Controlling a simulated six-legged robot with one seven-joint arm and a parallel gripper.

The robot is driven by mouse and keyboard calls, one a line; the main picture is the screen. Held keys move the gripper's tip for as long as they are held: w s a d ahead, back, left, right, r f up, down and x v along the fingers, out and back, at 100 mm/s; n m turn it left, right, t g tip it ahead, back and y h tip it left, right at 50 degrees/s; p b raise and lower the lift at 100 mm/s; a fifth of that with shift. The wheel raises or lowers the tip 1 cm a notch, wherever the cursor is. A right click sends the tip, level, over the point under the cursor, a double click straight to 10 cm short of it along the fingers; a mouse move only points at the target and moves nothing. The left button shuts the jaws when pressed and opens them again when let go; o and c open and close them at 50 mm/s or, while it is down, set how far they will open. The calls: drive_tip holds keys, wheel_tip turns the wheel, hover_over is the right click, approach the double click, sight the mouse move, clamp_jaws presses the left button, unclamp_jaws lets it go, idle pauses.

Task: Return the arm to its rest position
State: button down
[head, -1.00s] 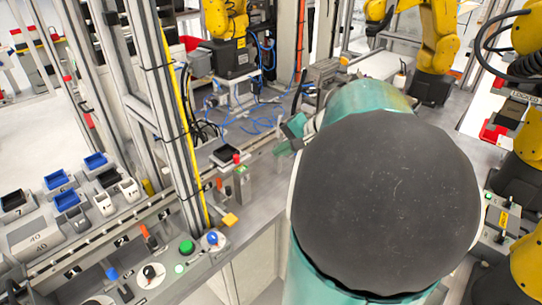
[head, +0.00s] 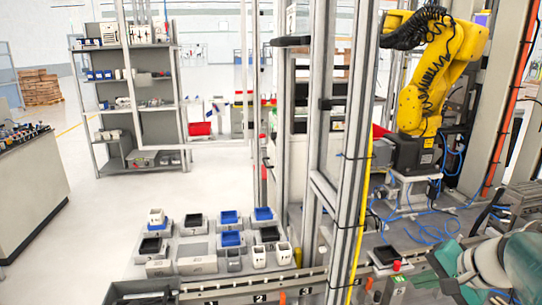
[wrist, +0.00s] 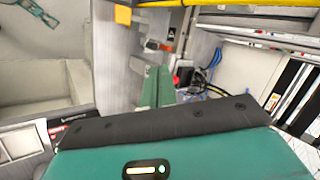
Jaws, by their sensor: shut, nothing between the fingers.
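My teal arm (head: 520,266) is at the lower right edge of the head view, partly cut off by the frame. My gripper (head: 446,272) points left from it, over the grey workbench and close to a small black tray. In the wrist view the teal fingers of my gripper (wrist: 158,88) stick out beyond the dark padded edge of my wrist. They are together and hold nothing. The rest of my arm is out of view.
A metal frame post (head: 355,150) stands left of my gripper. A yellow robot arm (head: 432,75) is behind it on the bench. Blue and black bins (head: 231,238) sit at lower left. A grey shelf (head: 130,95) stands farther back, with open floor around it.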

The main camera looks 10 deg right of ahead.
drive_tip(key=s+a+n+h, duration=0.1)
drive_tip(key=s+a+n, duration=0.1)
drive_tip(key=a+n, duration=0.2)
drive_tip(key=s+a+n+g+h, duration=0.1)
drive_tip(key=s+a+n, duration=0.2)
drive_tip(key=a, duration=0.8)
drive_tip(key=s+a+n+h, duration=0.1)
drive_tip(key=s+a+n, duration=0.1)
drive_tip(key=a+n, duration=0.3)
drive_tip(key=shift+s+a+f+g, duration=0.35)
drive_tip(key=shift+s+a+g, duration=0.05)
drive_tip(key=shift+a, duration=0.8)
